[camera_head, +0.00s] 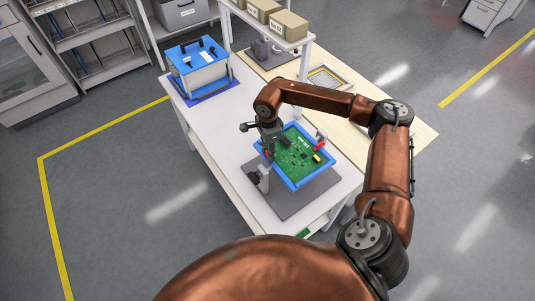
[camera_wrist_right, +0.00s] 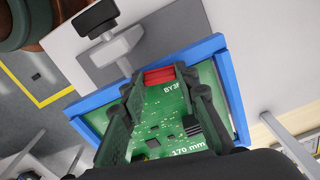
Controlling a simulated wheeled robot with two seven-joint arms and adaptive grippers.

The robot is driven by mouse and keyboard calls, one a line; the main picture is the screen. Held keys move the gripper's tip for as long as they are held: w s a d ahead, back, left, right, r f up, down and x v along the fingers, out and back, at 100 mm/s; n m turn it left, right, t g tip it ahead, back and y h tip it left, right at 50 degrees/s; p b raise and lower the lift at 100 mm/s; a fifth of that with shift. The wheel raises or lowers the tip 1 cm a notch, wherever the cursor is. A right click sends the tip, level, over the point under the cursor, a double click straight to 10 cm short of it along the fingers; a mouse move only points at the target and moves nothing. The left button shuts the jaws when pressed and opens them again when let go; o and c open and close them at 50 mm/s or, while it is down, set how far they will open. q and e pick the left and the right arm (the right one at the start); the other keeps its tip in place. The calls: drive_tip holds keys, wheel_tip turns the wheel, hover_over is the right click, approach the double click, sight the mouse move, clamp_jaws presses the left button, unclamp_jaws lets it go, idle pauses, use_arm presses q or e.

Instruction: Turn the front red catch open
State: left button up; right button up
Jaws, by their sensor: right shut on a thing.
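A green circuit board (camera_head: 299,158) sits in a blue frame (camera_head: 313,183) on a grey plate at the near end of the white table. One red catch (camera_head: 267,153) is at the left edge of the frame. Another red catch (camera_head: 320,146) is at its right edge. My right gripper (camera_head: 268,147) points down at the left catch. In the right wrist view a red catch (camera_wrist_right: 158,76) lies between the fingertips of my right gripper (camera_wrist_right: 165,90), which is shut on it. The fingers partly hide the board and frame. My left gripper is not in view.
A grey clamp post (camera_wrist_right: 118,45) with a black knob stands beside the frame, close to the gripper. A blue and white case (camera_head: 198,72) stands at the table's far end. The table between them is clear. Boxes stand on a shelf behind.

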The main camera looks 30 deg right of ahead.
drive_tip(key=shift+n+b, duration=0.6)
drive_tip(key=shift+n, duration=0.5)
drive_tip(key=o, duration=1.1)
drive_tip(key=shift+o, duration=0.2)
drive_tip(key=shift+r, duration=0.1)
wheel_tip(320, 180, up, 12)
